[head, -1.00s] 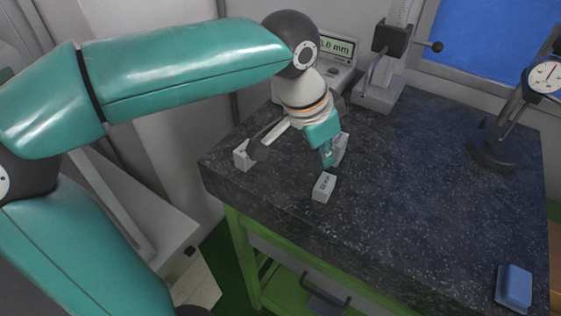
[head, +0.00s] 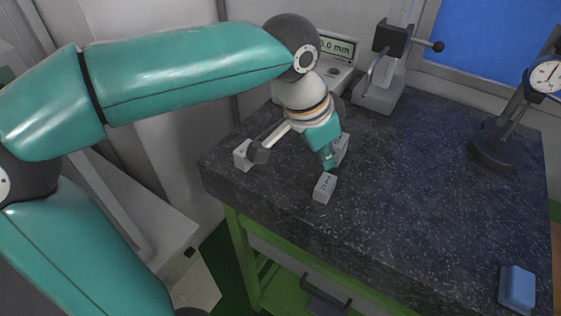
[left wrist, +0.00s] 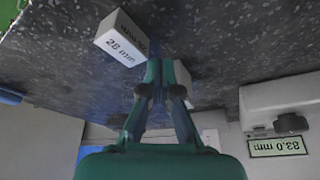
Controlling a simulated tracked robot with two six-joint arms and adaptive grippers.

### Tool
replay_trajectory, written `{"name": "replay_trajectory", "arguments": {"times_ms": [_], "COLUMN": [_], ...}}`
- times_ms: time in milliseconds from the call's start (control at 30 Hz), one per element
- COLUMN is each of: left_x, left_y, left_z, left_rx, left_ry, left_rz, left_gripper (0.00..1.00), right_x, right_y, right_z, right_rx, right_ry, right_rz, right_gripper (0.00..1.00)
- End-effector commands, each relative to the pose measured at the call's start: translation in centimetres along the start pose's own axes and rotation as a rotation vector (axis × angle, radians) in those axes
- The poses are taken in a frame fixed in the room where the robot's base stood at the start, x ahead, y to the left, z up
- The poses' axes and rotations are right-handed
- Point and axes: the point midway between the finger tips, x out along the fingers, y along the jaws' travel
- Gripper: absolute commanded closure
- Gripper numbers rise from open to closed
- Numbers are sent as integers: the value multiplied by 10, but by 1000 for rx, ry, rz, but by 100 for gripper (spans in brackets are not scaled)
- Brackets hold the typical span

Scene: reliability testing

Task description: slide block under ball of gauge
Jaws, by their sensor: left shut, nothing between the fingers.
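My left gripper (head: 329,161) is shut and empty, pointing down just above or at the dark stone top, among the blocks. A small grey-white block (head: 324,188) with a printed mm label lies just in front of its fingertips; it also shows in the left wrist view (left wrist: 123,38), apart from the fingers. A second block (head: 341,148) stands right behind the fingers, partly hidden; I cannot tell whether they touch it. A third block (head: 243,155) sits at the left edge. The dial gauge (head: 546,77) is on a dark stand at the right; its ball is not clearly seen. My right gripper is not in view.
A digital readout (head: 337,48) and a grey measuring stand (head: 380,93) are at the back. A blue block-like object (head: 517,288) lies at the front right. The middle of the stone top (head: 420,190) is clear. Its front edge runs above a green frame (head: 243,262).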

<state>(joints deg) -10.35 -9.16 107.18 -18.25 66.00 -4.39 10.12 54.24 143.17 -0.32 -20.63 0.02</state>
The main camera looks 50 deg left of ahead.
Motion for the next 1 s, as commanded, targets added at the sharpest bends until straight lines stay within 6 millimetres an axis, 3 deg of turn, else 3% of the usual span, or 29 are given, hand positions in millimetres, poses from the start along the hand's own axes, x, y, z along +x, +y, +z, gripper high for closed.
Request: {"name": "replay_trajectory", "arguments": {"times_ms": [1000], "left_x": [12], "left_y": [-21], "left_z": [-36], "left_rx": [0], "left_ry": [1], "left_rz": [0], "left_gripper": [100], "right_x": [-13], "right_y": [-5], "right_z": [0], "right_rx": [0], "right_ry": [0], "right_rz": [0], "right_gripper": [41]}}
